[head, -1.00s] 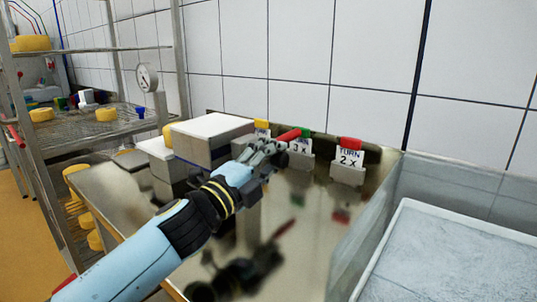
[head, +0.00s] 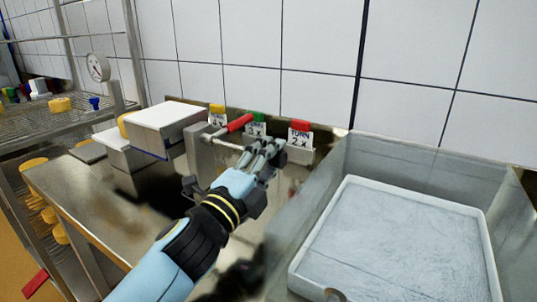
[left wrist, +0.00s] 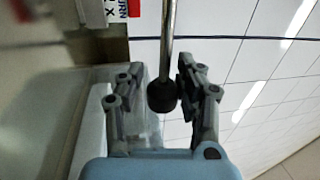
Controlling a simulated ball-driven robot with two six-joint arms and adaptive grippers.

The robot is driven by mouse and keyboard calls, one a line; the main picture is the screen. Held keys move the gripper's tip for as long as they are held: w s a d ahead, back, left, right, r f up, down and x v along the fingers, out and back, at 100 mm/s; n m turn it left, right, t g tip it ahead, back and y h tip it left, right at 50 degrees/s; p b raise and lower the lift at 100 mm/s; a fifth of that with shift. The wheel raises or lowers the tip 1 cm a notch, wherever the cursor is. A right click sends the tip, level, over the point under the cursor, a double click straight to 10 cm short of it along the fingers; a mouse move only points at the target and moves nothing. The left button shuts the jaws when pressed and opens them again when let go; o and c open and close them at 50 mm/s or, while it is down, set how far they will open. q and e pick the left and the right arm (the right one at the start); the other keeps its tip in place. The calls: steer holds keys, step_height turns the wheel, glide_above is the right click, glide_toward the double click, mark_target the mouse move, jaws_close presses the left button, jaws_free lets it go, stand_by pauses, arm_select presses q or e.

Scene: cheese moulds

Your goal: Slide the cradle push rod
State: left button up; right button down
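The push rod (head: 226,144) is a thin metal bar with its left end at a grey metal block, the likely cradle (head: 203,158). In the left wrist view, the rod (left wrist: 169,40) ends in a round black knob (left wrist: 162,96). My left gripper (head: 270,150) is at the rod's right end and hides the knob in the head view. In the left wrist view, its fingers (left wrist: 160,92) stand apart on either side of the knob. The knob is close to the right-hand finger; I cannot tell whether they touch. My right gripper is not in view.
A red handle (head: 240,122) sits just above the rod. Cards with yellow (head: 217,108), green (head: 257,117) and red clips (head: 300,125) stand behind. White-topped blocks (head: 168,120) are at left. A basin with a white tray (head: 400,192) is at right.

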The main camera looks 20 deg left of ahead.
arm_select(q)
steer(key=shift+o, duration=1.1)
steer(key=shift+s+d+f, duration=0.1)
steer(key=shift+o, duration=1.1)
steer(key=v, duration=1.2)
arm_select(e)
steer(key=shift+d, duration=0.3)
